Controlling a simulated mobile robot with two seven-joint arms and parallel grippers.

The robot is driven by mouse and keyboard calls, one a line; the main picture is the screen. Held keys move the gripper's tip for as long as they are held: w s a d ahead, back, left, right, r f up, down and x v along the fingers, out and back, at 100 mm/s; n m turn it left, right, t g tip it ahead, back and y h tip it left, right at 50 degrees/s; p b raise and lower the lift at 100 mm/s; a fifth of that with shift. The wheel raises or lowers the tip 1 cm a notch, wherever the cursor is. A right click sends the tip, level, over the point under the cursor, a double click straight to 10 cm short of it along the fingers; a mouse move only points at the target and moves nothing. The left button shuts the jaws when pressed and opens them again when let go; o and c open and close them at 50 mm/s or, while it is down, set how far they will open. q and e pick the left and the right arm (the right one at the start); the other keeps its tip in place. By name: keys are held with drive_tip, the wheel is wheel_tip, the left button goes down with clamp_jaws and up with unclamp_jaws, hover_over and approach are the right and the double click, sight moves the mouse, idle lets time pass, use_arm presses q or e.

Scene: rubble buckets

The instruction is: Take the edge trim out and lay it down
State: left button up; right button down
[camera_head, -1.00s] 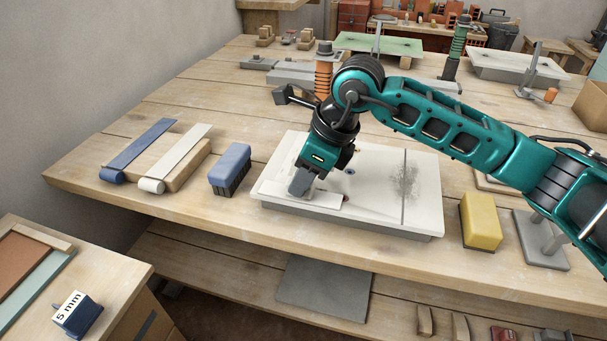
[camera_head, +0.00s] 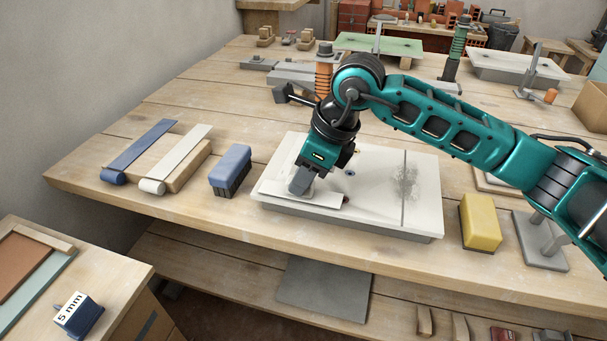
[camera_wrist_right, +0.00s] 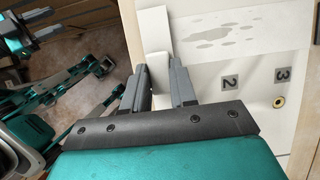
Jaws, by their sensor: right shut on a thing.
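The edge trim looks to be the flat white strip (camera_head: 325,200) at the front left of the white panel (camera_head: 425,213) on the bench. My right gripper (camera_head: 299,190) reaches down over the strip and is shut on it. In the right wrist view the fingers (camera_wrist_right: 160,78) stand on both sides of a white piece (camera_wrist_right: 158,68) along the panel's edge. The fingers hide part of the strip, and I cannot tell whether it is clear of the panel.
Left of the panel are a blue brush (camera_head: 231,170) and two rolled strips, one blue (camera_head: 140,148) and one cream (camera_head: 178,158). A yellow block (camera_head: 481,222) stands on the right. The bench (camera_head: 220,215) is bare between the brush and its front edge.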

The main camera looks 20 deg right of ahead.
drive_tip(key=shift+r, duration=0.7)
drive_tip(key=shift+r+p, duration=0.15)
drive_tip(key=shift+p, duration=0.15)
drive_tip(key=shift+r, duration=0.35)
drive_tip(key=shift+r+p, duration=0.45)
drive_tip(key=shift+r, duration=0.15)
